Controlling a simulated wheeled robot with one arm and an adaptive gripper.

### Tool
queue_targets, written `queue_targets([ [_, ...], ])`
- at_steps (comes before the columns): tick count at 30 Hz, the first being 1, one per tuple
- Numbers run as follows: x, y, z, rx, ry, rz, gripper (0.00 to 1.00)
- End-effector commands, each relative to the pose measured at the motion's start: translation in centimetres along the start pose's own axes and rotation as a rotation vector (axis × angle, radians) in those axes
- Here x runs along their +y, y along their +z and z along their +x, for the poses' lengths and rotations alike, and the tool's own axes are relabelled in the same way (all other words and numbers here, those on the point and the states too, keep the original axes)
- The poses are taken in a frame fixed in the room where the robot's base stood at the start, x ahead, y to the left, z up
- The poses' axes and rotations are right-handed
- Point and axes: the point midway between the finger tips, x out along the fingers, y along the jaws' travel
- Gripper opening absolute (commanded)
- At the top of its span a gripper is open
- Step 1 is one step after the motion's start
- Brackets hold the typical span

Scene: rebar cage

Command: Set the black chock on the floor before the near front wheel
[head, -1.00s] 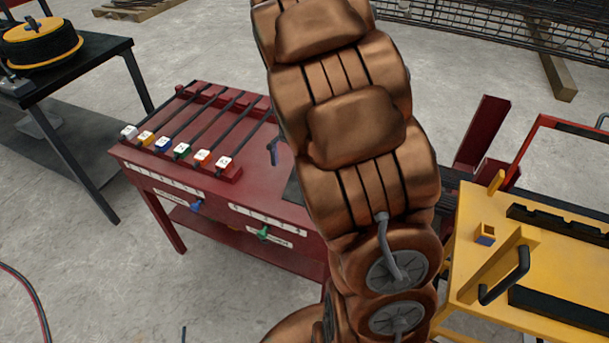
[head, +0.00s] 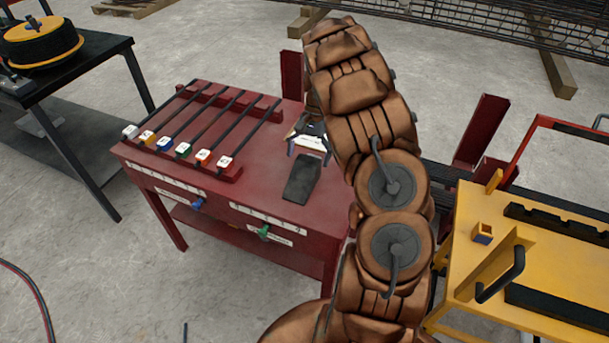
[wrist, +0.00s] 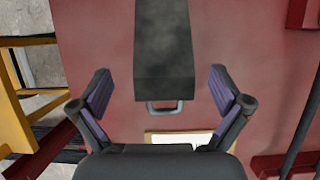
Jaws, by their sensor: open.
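The black chock (head: 302,178) lies on the red table (head: 262,190), near its right side. In the wrist view the chock (wrist: 163,40) is a dark block with a small grey handle at its lower end. My gripper (head: 308,145) is just behind the chock in the head view. In the wrist view my gripper (wrist: 160,92) is open, its two fingers on either side of the chock's handle end and apart from it. The fingers hold nothing. No wheel can be made out for certain in these views.
A rack of bars with coloured, lettered end blocks (head: 183,149) takes up the table's left part. A yellow cart (head: 470,240) with a black handle stands at the right. A black table with a cable reel (head: 42,42) stands at the left. Grey floor (head: 120,270) is open in front.

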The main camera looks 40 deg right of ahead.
Motion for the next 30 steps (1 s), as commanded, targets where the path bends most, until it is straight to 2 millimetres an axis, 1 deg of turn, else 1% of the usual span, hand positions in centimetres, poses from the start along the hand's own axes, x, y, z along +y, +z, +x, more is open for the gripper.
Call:
queue_targets([
  [8,-0.1,-0.3,2.3,0.000,0.003,0.002,1.00],
  [15,-0.3,-0.8,5.3,-0.002,0.003,0.001,1.00],
  [18,-0.4,-0.8,6.1,-0.002,0.001,0.001,1.00],
  [26,-0.4,-0.8,6.4,0.000,0.001,0.000,1.00],
  [27,-0.4,-0.8,6.4,0.001,0.001,0.000,0.99],
  [30,-0.4,-0.8,6.4,0.001,0.001,0.000,0.89],
])
